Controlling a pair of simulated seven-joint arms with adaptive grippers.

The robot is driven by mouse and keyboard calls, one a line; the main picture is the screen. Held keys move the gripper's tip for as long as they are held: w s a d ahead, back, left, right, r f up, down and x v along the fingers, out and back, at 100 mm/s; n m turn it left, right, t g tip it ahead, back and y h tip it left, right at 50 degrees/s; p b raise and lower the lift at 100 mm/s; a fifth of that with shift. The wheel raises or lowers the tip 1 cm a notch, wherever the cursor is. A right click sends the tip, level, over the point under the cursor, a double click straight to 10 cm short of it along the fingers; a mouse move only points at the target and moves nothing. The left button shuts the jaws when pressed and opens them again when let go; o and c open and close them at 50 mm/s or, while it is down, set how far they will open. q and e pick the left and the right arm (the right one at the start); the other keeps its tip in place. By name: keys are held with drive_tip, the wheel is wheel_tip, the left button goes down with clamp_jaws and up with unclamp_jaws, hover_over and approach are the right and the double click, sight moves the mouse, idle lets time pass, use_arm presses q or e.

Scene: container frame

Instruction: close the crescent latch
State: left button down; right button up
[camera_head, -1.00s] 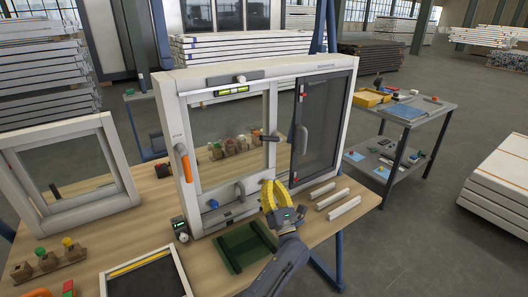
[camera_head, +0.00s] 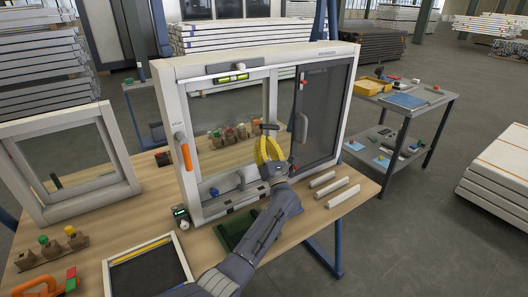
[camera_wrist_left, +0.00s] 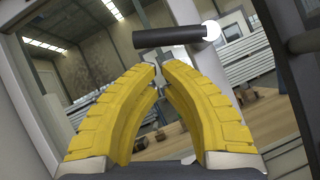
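The crescent latch, a short dark lever (camera_head: 269,126), sits on the upright where the window's two sashes meet. In the left wrist view its dark bar (camera_wrist_left: 168,38) lies roughly level, with a round white end at its right. My left gripper (camera_head: 264,141) is just below the latch in the head view. Its yellow fingers arch together in the left wrist view, tips (camera_wrist_left: 159,68) nearly meeting, nothing between them. The tips appear just below the bar; contact cannot be told. The white window frame (camera_head: 175,115) stands upright on the bench. My right gripper is not in view.
The dark screened sash (camera_head: 325,115) with its grey pull handle is right of my gripper. An orange handle (camera_head: 186,157) is on the frame's left side. White strips (camera_head: 335,190) lie on the bench at right. A green tray (camera_head: 232,228) lies partly behind my forearm.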

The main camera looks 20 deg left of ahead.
use_arm(q)
drive_tip(key=shift+w+r, duration=0.25)
drive_tip(key=shift+r, duration=0.35)
drive_tip(key=shift+s+a+r+m, duration=0.1)
drive_tip(key=shift+m, duration=0.2)
